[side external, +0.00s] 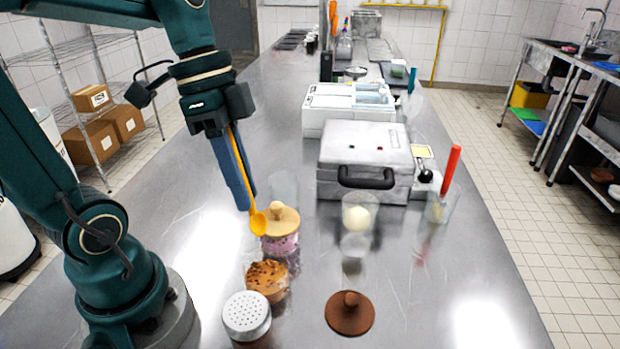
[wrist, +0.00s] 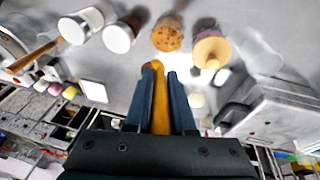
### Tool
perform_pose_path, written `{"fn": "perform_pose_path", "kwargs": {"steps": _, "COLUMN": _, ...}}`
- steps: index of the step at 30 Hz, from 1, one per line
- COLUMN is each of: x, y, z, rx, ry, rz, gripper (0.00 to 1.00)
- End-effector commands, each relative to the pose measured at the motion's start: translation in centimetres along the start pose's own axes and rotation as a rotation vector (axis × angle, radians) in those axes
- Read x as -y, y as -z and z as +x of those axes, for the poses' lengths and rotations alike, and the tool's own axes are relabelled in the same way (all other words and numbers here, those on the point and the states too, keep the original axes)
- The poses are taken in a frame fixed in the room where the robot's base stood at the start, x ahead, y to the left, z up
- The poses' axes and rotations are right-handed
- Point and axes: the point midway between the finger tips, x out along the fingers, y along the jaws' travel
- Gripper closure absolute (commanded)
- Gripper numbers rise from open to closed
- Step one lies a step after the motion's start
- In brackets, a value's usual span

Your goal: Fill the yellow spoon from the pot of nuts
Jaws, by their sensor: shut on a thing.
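My gripper (side external: 240,195) is shut on the handle of the yellow spoon (side external: 243,160). The spoon hangs steeply with its bowl (side external: 258,223) down, below the blue fingertips. No nuts show in the bowl from this side. In the wrist view the spoon (wrist: 160,100) lies between the two fingers. The pot of nuts (side external: 267,283) is brown and open, heaped with brown bits, on the steel table nearer the camera than the spoon. It also shows ahead of the fingertips in the wrist view (wrist: 167,36). The spoon and the pot are apart.
A pink-filled jar with a wooden knobbed lid (side external: 281,222) stands right beside the spoon bowl in the picture. A white perforated shaker (side external: 247,314) and a brown knobbed lid (side external: 349,314) are in front. A glass with a pale ball (side external: 360,214) and a grey press (side external: 366,155) stand right.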

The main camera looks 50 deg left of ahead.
Motion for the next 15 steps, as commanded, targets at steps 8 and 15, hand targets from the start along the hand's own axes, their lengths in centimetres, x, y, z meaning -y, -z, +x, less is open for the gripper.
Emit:
{"fn": "perform_pose_path", "kwargs": {"steps": 8, "x": 0.0, "y": 0.0, "z": 0.0, "rx": 0.000, "ry": 0.000, "rz": 0.000, "gripper": 1.00}}
{"fn": "perform_pose_path", "kwargs": {"steps": 15, "x": -0.1, "y": 0.3, "z": -1.0, "rx": 0.001, "ry": 0.003, "rz": 0.000, "gripper": 1.00}}
